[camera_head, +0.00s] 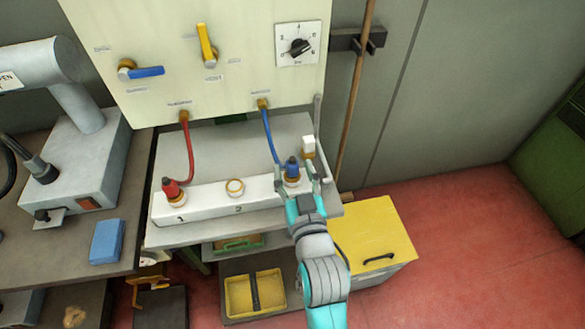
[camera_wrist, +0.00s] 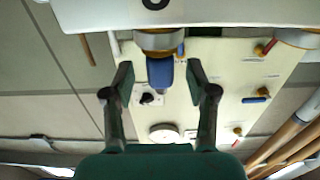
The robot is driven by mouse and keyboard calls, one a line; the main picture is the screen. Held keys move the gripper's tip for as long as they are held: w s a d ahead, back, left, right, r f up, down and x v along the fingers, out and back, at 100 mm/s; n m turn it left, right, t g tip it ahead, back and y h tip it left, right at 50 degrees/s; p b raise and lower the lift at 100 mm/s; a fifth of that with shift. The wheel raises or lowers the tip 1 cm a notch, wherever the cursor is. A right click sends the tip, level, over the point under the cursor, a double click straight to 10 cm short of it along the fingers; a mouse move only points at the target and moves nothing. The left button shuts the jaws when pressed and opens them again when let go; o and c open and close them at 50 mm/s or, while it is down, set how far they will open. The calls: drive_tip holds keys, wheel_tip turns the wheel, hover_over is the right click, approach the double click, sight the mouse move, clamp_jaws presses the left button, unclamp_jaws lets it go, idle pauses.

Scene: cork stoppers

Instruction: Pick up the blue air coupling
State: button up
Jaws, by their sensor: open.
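The blue air coupling (camera_head: 291,167) sits on the right end of the white numbered block (camera_head: 211,203), with a blue hose (camera_head: 269,135) running up from it to the panel. My gripper (camera_head: 304,186) is at this right end, close to the coupling. In the wrist view the blue coupling (camera_wrist: 160,73) lies between the two fingers of my gripper (camera_wrist: 160,82), with a gap on each side. The fingers are open and hold nothing. Whether either finger touches the coupling is not visible in the head view.
A red coupling (camera_head: 171,188) with a red hose stands at the block's left end. An empty ring socket (camera_head: 235,187) is in the middle. A white-capped part (camera_head: 308,147) stands right behind the blue coupling. A yellow box (camera_head: 374,243) is below right.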

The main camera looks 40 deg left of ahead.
drive_tip(key=shift+x, duration=0.9)
clamp_jaws()
drive_tip(key=shift+r, duration=0.1)
